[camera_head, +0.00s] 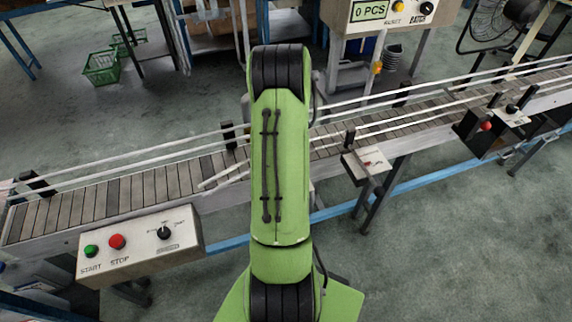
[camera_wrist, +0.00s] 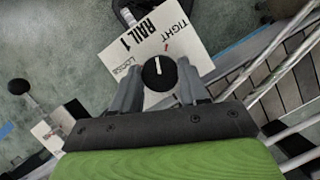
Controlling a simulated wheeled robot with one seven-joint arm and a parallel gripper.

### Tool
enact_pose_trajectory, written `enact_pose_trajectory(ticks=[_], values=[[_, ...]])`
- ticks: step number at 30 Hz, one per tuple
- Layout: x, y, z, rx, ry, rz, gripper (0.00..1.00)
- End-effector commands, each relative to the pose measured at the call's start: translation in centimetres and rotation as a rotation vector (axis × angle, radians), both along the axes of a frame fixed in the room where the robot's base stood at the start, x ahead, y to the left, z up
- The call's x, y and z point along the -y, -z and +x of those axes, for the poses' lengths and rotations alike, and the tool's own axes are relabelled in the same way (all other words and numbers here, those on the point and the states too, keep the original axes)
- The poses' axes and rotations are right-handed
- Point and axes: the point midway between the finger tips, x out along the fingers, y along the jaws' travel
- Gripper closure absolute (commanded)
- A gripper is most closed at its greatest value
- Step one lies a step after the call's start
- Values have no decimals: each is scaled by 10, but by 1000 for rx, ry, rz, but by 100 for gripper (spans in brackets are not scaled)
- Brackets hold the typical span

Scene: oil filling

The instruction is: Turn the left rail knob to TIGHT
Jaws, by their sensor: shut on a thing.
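The left rail knob (camera_wrist: 160,76) is a round black knob with a white pointer line, seen in the wrist view on a white plate (camera_wrist: 193,44) marked RAIL 1, TIGHT and LOOSE. The pointer points roughly up in the picture, between the LOOSE word at left and the TIGHT word at upper right, near a small red mark. My gripper (camera_wrist: 158,69) has one grey finger on each side of the knob and is shut on it. In the head view my green arm hides the gripper and this knob.
The conveyor (camera_head: 150,190) with its white guide rails runs beside the plate. A second small plate (camera_head: 367,164) stands to the right of my arm. A control box (camera_head: 140,247) with START and STOP buttons is at front left. A black unit (camera_head: 484,130) is at far right.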

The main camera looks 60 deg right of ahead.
Motion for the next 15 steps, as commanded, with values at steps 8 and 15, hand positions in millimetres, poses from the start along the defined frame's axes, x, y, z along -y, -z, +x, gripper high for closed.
enact_pose_trajectory(ticks=[8, 15], values=[[1, -1, -1, 2, 212, -1, 87], [1, -1, -2, 1, 327, -2, 87]])
